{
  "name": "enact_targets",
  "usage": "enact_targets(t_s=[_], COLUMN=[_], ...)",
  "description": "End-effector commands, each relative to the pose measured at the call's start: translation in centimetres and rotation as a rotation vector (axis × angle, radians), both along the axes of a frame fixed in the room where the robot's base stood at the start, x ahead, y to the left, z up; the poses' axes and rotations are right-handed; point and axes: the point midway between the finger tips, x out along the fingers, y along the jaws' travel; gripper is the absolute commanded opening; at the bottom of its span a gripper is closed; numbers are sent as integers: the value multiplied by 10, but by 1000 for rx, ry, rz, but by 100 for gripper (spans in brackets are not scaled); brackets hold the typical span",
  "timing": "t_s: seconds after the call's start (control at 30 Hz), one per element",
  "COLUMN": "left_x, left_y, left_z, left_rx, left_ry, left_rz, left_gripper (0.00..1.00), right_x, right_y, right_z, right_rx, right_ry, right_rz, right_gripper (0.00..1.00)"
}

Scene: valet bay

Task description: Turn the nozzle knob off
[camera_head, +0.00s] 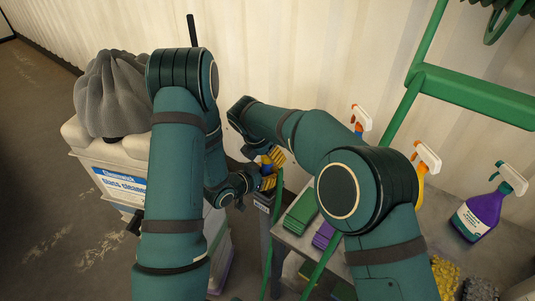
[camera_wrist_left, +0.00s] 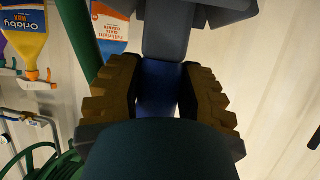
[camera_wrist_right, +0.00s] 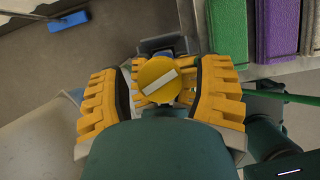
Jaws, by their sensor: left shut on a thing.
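The nozzle knob (camera_wrist_right: 158,81) is a round yellow disc with a white bar set diagonally across its face, in the right wrist view. My right gripper (camera_wrist_right: 163,92) has its yellow fingers on either side of the knob, with small gaps showing. In the head view, my right gripper (camera_head: 277,157) is small and partly hidden near the bench edge. My left gripper (camera_head: 268,182) is just below it. In the left wrist view, my left gripper (camera_wrist_left: 158,92) is shut on a blue part (camera_wrist_left: 157,90), apparently the nozzle body. The knob cannot be made out in the head view.
A bench with green cloths (camera_head: 300,211) and a purple cloth (camera_head: 324,235) stands right of the grippers. A purple spray bottle (camera_head: 482,213) and other sprayers stand farther right. A green frame (camera_head: 470,92) rises at the right.

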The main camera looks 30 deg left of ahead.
Motion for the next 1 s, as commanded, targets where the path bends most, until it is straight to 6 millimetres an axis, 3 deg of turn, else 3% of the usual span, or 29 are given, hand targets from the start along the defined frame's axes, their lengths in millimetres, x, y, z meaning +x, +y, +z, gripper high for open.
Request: enact_targets(t_s=[0.03, 0.13, 0.17, 0.4, 0.73, 1.0], left_x=[0, 0, 0, 0, 0, 0], left_y=[0, 0, 0, 0, 0, 0], left_z=[0, 0, 0, 0, 0, 0], left_rx=[0, 0, 0, 0, 0, 0], left_ry=[0, 0, 0, 0, 0, -1], left_rz=[0, 0, 0, -1, 0, 0], left_gripper=[0, 0, 0, 0, 0, 0], right_x=[0, 0, 0, 0, 1, 0], right_y=[0, 0, 0, 0, 0, 0], right_z=[0, 0, 0, 0, -1, -1], right_rx=[0, 0, 0, 0, -1, 0], right_ry=[0, 0, 0, 0, 0, 1], right_rz=[0, 0, 0, -15, -342, -417], right_gripper=[42, 7, 4, 3, 3, 3])
